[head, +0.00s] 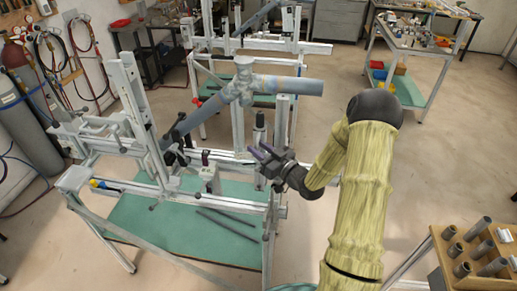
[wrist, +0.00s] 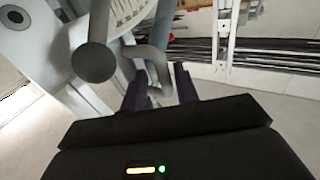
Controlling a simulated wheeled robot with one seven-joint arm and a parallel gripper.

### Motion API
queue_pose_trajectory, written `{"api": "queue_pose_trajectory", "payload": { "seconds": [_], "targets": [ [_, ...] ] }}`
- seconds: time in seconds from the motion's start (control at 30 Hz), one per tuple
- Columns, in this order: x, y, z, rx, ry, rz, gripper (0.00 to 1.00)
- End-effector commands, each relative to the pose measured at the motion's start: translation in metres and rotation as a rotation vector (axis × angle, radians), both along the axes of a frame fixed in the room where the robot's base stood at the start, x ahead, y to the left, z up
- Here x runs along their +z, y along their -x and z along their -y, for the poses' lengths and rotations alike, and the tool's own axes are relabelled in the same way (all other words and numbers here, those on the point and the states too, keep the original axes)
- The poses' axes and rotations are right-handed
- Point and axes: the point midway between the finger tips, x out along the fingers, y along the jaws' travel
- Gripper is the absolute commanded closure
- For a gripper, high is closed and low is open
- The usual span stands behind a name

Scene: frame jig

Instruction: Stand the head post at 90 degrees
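The frame jig (head: 150,188) stands left of centre in the head view and carries grey tubes (head: 200,119). A tall pale post (head: 135,92) rises at its left; I cannot tell surely which post is the head post or its exact angle. My gripper (head: 264,155) is at the jig's right side. In the wrist view a pale plate with a degree scale (wrist: 131,12) is close ahead, beside a grey rod with a round end (wrist: 94,63). My gripper (wrist: 161,86) has its two dark fingers apart, with a curved grey bar (wrist: 160,67) at or between the tips; contact is unclear.
A green shelf (head: 180,228) with loose dark tubes lies low in the jig. A wooden tube rack (head: 470,250) is at lower right. Gas cylinders (head: 35,120) stand at left. A second bench (head: 415,45) is at back right.

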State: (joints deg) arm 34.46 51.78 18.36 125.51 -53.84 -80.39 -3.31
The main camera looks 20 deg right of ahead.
Motion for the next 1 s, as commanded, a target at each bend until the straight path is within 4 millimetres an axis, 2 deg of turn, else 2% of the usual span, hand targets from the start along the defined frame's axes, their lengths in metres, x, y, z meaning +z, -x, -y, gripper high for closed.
{"api": "queue_pose_trajectory", "payload": {
  "seconds": [0.17,0.37,0.57,1.0],
  "targets": [
    [0.001,0.0,-0.002,0.005,0.001,0.002,0.7],
    [-0.002,0.009,0.005,0.002,0.001,0.003,0.7],
    [-0.007,0.038,0.022,0.0,0.001,0.002,0.7],
    [-0.014,0.113,0.068,-0.003,0.0,0.001,0.7]
  ]
}}
